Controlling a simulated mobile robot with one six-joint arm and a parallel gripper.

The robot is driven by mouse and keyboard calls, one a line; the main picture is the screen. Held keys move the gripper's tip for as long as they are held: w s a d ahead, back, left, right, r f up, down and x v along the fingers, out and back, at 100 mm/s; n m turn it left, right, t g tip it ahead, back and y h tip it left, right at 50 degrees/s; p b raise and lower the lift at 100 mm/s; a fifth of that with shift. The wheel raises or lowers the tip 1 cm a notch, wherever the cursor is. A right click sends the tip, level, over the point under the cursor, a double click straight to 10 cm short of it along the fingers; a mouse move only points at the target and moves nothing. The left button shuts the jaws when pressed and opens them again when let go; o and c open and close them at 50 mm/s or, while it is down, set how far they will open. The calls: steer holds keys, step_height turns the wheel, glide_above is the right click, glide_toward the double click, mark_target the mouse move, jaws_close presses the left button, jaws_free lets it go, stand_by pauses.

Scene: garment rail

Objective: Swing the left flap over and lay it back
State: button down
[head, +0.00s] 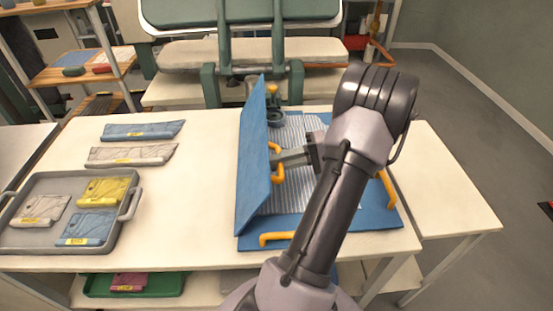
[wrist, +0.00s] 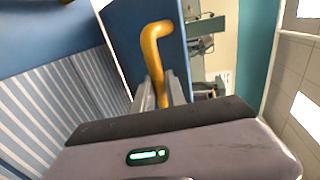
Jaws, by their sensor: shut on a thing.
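A blue folding board lies on the white table. Its left flap (head: 252,160) stands raised, close to upright, along the left side of the board. The flap has a yellow handle (head: 277,163) on its inner face. My gripper (head: 277,163) is shut on this handle, reaching in from the right. In the wrist view the yellow handle (wrist: 155,60) sits between my two fingers (wrist: 158,92). A striped grey-white garment (head: 303,180) lies on the board, partly hidden by my arm. It also shows in the wrist view (wrist: 60,110).
The board's right flap has a yellow handle (head: 386,188), and another handle (head: 276,238) is at the front. The table (head: 195,200) left of the flap is clear. Further left are two folded garments (head: 142,131) and a grey tray (head: 70,181) with folded packs.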

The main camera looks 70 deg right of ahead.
steer(key=shift+f, duration=0.2)
steer(key=c, duration=1.4)
jaws_free()
steer(key=shift+s+d, duration=0.1)
steer(key=shift+s, duration=0.05)
steer(key=shift+o, duration=0.2)
steer(key=shift+r, duration=0.1)
steer(key=p+v, duration=0.6)
steer(key=v, duration=1.1)
steer(key=shift+s+d, duration=0.1)
steer(key=shift+d, duration=0.05)
